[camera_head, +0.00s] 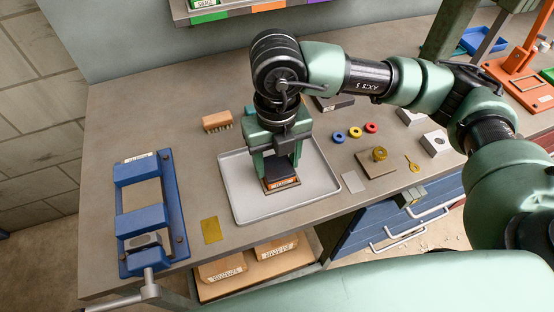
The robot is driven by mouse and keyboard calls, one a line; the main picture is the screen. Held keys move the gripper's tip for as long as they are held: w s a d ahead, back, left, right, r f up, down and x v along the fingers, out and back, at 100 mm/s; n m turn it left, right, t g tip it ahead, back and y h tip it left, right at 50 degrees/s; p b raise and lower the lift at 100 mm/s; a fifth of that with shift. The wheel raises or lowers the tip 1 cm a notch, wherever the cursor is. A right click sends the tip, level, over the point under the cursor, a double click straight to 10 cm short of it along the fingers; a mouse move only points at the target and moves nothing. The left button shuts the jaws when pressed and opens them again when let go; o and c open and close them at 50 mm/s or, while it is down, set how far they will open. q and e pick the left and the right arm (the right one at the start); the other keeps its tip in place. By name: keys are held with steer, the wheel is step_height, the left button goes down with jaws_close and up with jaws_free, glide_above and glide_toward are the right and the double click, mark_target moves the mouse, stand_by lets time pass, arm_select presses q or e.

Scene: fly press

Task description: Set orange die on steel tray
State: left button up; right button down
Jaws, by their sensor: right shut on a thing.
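The steel tray (240,190) is a shallow pale grey tray with a raised rim, lying on the workbench. My right gripper (282,178) points down over the tray and is shut on the orange die (284,187), a dark block with an orange labelled front edge. The die is at or just above the tray floor; I cannot tell whether it touches. The gripper fingers hide part of the die. My left gripper is not in view.
A blue vise (143,221) stands left of the tray, with a brass sheet (211,230) between them. A brush (217,121) lies behind the tray. Right of it are a grey plate (353,181), a wooden block with a brass knob (378,160) and coloured rings (355,132).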

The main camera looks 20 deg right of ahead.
mark_target(277, 166)
stand_by(0.3)
steer(key=shift+c, duration=2.2)
jaws_free()
step_height(277, 166, up, 8)
steer(key=shift+f+b, duration=0.1)
steer(key=shift+b, duration=0.35)
